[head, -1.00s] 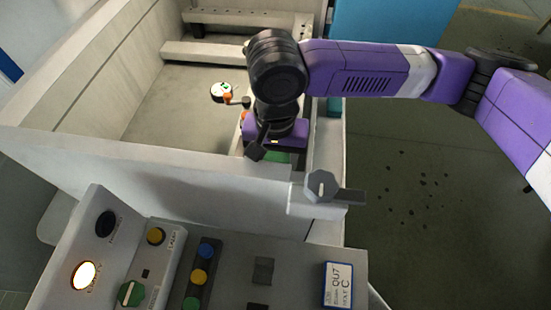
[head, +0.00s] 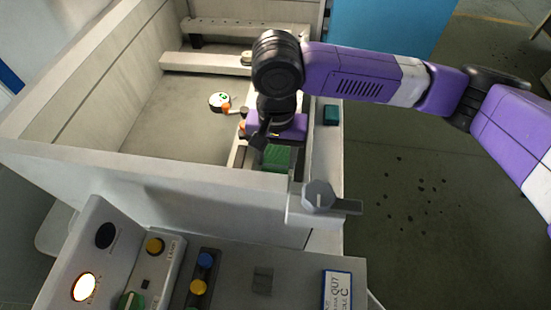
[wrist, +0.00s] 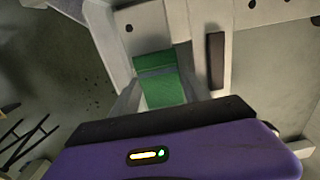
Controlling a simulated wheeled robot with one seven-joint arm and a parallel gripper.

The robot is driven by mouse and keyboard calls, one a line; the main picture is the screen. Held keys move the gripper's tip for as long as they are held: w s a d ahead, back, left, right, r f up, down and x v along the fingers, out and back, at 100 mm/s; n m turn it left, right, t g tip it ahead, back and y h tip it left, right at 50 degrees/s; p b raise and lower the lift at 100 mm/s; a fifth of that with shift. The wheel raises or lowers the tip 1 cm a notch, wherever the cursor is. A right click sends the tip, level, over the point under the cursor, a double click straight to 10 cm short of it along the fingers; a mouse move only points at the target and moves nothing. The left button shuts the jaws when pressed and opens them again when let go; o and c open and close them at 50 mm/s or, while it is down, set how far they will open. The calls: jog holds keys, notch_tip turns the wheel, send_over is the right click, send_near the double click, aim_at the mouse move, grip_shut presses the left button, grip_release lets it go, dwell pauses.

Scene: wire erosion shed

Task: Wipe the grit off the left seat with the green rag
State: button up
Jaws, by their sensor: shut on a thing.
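The green rag (head: 277,157) shows below my gripper (head: 276,138) in the head view, at the inner right side of the pale tank.
The tank wall (head: 150,178) runs in front of the gripper, with a grey knob (head: 319,196) at its right corner. A round white dial (head: 219,102) lies on the tank floor to the left. A control panel (head: 230,275) is nearest. A teal block (head: 331,114) sits on the right edge.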

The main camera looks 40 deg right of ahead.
aim_at(274, 176)
jog(key=shift+w+d, duration=1.2)
jog(key=shift+d, duration=0.05)
jog(key=c, duration=0.4)
jog(key=shift+r+p, duration=0.1)
jog(key=shift+p, duration=0.4)
jog(key=shift+s+a+f+p, duration=0.15)
jog(key=shift+s+a+p, duration=0.35)
jog(key=shift+s+a, duration=0.15)
jog(key=shift+s+a+f+p, duration=0.1)
jog(key=shift+s+a+p, duration=0.4)
jog(key=shift+s+a, duration=0.15)
jog(key=shift+s+a+p, duration=0.9)
jog(key=shift+s+a, duration=0.45)
jog(key=shift+a, duration=0.05)
